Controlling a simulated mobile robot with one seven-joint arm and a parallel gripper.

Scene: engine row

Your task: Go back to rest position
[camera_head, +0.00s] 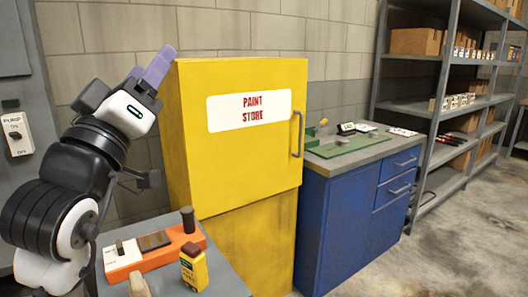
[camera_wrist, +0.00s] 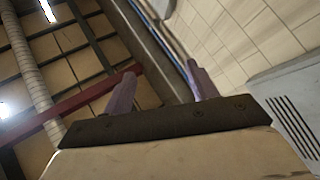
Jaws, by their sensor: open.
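My gripper (camera_head: 156,68) is raised at the left in the head view, beside the upper left edge of the yellow paint store cabinet (camera_head: 235,180). Its purple fingers point upward. In the wrist view my gripper (camera_wrist: 160,92) shows its two fingers spread apart with nothing between them. Behind them are the ceiling and the tiled wall. I cannot tell whether the gripper touches the cabinet's edge.
A grey table (camera_head: 222,277) below my arm holds an orange device (camera_head: 150,252) and a yellow bottle (camera_head: 194,270). A blue cabinet (camera_head: 342,215) stands right of the yellow one. Grey shelving (camera_head: 405,108) is at the right. A switch box (camera_head: 16,134) is on the left wall.

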